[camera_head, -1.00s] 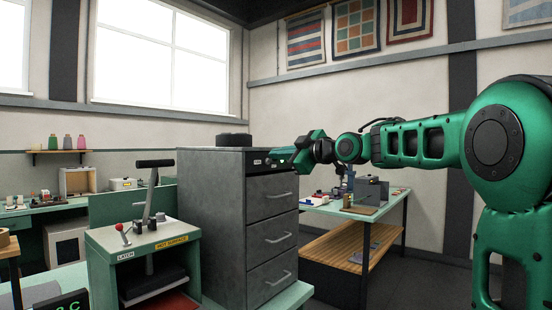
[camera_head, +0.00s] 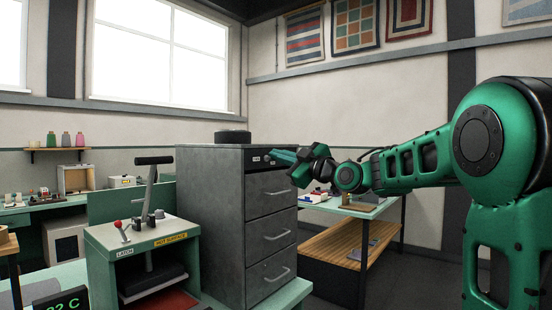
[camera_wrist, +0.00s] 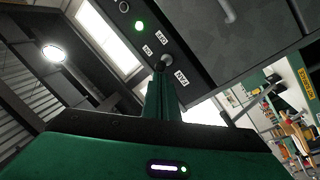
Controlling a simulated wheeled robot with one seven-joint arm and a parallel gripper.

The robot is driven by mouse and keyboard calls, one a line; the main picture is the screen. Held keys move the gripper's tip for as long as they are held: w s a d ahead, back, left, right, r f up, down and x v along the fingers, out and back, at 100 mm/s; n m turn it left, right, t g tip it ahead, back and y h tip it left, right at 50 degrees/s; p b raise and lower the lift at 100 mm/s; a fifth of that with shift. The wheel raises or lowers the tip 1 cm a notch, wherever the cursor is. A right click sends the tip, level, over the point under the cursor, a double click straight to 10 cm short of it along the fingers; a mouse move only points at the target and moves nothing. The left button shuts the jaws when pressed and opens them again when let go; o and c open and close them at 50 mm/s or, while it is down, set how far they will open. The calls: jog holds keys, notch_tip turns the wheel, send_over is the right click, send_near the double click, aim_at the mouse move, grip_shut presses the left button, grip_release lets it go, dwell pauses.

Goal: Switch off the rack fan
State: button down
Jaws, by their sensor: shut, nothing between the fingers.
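The rack is a grey drawer cabinet (camera_head: 215,215) with a black control panel along its top front edge. In the wrist view the panel (camera_wrist: 185,40) carries a small switch (camera_wrist: 164,63), with a FAN label (camera_wrist: 181,78) and two smaller labels that look like ON and OFF. A green lamp (camera_wrist: 139,27) on the panel is lit. My gripper (camera_head: 274,155) is shut and empty, its tips right at the panel. In the wrist view its fingers (camera_wrist: 162,92) end just below the switch and partly cover it. I cannot tell whether they touch it or which way it points.
A round black object (camera_head: 233,137) lies on top of the cabinet. A press with a hot-surface label (camera_head: 171,240) stands left of it. A table with a wooden lower shelf (camera_head: 345,248) stands behind to the right, below my arm.

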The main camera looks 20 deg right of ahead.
jog(key=shift+f+t, duration=0.6)
jog(key=shift+f, duration=0.15)
jog(key=shift+s+r, duration=0.1)
jog(key=a+v, duration=0.2)
jog(key=v, duration=0.9)
jog(key=shift+s+f, duration=0.35)
jog(key=shift+s, duration=0.05)
